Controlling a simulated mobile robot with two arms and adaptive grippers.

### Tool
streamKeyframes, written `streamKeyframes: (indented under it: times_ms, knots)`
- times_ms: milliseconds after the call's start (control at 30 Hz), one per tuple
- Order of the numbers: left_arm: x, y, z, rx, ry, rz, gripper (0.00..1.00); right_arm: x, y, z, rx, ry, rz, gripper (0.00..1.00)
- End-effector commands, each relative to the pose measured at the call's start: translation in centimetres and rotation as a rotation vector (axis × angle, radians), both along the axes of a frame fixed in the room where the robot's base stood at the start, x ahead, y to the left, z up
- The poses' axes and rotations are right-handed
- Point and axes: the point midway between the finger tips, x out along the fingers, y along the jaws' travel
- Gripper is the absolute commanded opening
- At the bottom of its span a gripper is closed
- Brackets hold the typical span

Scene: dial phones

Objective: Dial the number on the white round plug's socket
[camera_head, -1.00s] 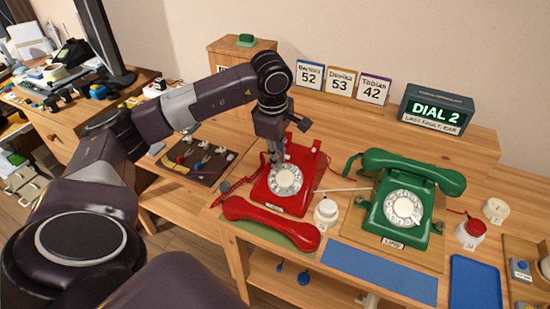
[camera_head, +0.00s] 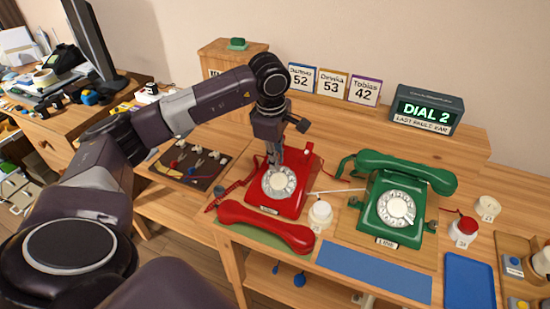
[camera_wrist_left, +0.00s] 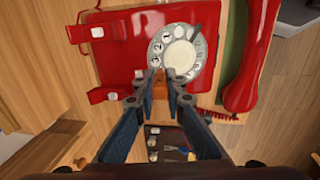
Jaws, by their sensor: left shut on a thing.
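My left gripper (camera_head: 274,163) points down at the upper edge of the white dial (camera_head: 279,183) of the red phone (camera_head: 297,165). In the left wrist view its fingers (camera_wrist_left: 159,88) are closed around a small orange-brown piece, next to the dial's numbered rim (camera_wrist_left: 158,48). I cannot tell whether the piece touches the dial. The red handset (camera_head: 265,227) lies off the hook in front of the phone. A display (camera_head: 427,110) reads "DIAL 2" and "LAST FAULT: EAR". A dark board (camera_head: 190,165) with several white sockets and coloured plugs lies left of the phone. My right gripper is not in view.
The green phone (camera_head: 397,200) stands to the right with its handset (camera_head: 405,168) on top. A white-topped pot (camera_head: 320,214) stands between the phones. Cards behind read 52 (camera_head: 301,79), 53 (camera_head: 332,86) and 42 (camera_head: 364,90). A blue mat (camera_head: 375,272) lies in front.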

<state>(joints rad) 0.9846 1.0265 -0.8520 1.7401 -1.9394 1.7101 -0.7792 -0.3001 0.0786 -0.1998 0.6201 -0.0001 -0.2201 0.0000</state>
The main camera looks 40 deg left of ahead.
Motion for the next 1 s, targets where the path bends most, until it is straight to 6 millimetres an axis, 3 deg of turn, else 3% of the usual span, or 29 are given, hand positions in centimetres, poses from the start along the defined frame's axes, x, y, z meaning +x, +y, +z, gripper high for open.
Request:
streamKeyframes:
  times_ms: [1000]
  knots:
    - [0.9, -2.2, 0.2, -0.002, -0.001, 0.000, 0.00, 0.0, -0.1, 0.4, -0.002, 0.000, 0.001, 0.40]
